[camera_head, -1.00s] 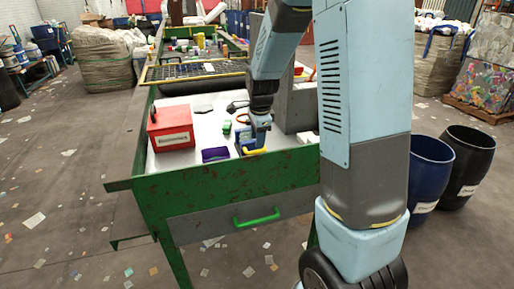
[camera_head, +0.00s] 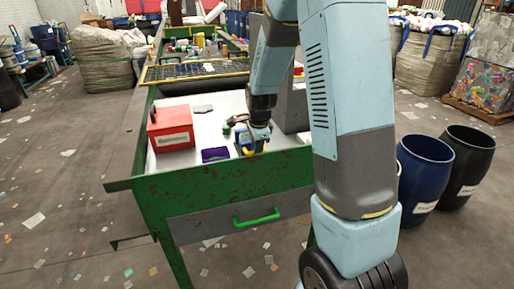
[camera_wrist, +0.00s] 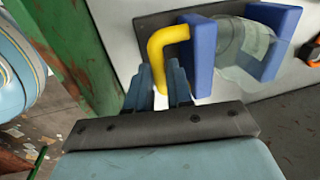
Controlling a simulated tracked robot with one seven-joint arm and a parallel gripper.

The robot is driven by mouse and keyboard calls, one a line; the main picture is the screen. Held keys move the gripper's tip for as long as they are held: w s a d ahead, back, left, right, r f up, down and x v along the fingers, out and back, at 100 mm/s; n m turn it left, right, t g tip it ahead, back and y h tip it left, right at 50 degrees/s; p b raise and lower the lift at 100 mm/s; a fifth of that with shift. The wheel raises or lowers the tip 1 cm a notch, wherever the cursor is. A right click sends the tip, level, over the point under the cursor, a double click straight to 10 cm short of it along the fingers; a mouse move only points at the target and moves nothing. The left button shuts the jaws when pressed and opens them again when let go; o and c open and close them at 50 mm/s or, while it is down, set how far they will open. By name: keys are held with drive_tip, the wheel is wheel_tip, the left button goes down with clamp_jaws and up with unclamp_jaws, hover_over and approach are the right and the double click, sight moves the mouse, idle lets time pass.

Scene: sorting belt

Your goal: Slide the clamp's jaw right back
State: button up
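The clamp stands near the front edge of the table. In the wrist view it has two blue jaws, one next to the yellow handle (camera_wrist: 195,55) and one on the far side (camera_wrist: 284,40), on a dark base. A clear, see-through container (camera_wrist: 243,48) sits between the jaws. The bent yellow handle (camera_wrist: 168,42) sticks out on the near side; it also shows in the head view (camera_head: 254,152). My gripper (camera_wrist: 161,75) is at the handle, its fingers apart with the handle's lower end between them. I cannot tell whether they press on it. My gripper partly hides the clamp in the head view.
A red labelled box (camera_head: 170,127) stands left on the table, and a purple tray (camera_head: 215,154) lies just left of the clamp. A grey block (camera_head: 291,105) stands behind to the right. An orange and black object (camera_wrist: 314,52) is at the right edge of the wrist view.

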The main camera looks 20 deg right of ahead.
clamp_jaws()
drive_tip(key=shift+s, duration=1.05)
drive_tip(key=shift+o, duration=2.2)
unclamp_jaws()
drive_tip(key=shift+s, duration=0.1)
wheel_tip(320, 180, up, 13)
drive_tip(key=s, duration=0.2)
drive_tip(key=shift+s+r, duration=0.15)
drive_tip(key=shift+r, duration=0.05)
